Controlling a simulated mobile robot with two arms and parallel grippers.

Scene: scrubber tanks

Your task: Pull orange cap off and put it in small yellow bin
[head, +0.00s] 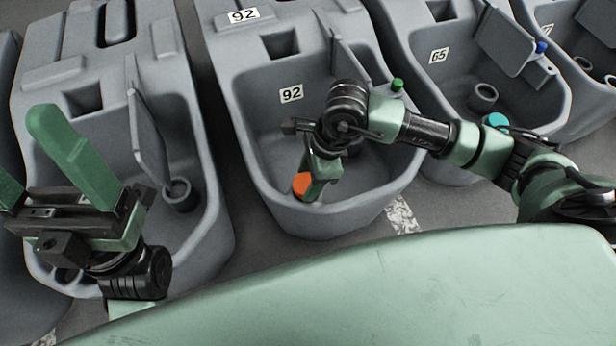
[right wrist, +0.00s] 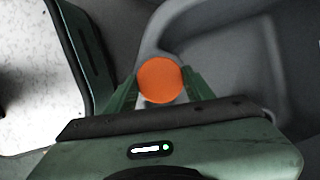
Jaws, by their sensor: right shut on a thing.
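The orange cap (head: 301,184) is low in the front part of the middle grey tank (head: 262,150), which is marked 92. My right gripper (head: 311,188) reaches down into that tank and is shut on the cap. In the right wrist view the round orange cap (right wrist: 160,80) sits between the two green fingers (right wrist: 160,88). I cannot tell whether the cap is still seated on anything beneath it. My left gripper (head: 40,155) is open and empty, with its green fingers wide apart, over the left tank. No small yellow bin is in view.
Grey tanks stand in a row, one at the left (head: 110,65) and others at the right, one marked 65 (head: 400,40). A green cap (head: 397,84), a teal cap (head: 496,120) and a blue cap (head: 541,47) show. My green body fills the bottom.

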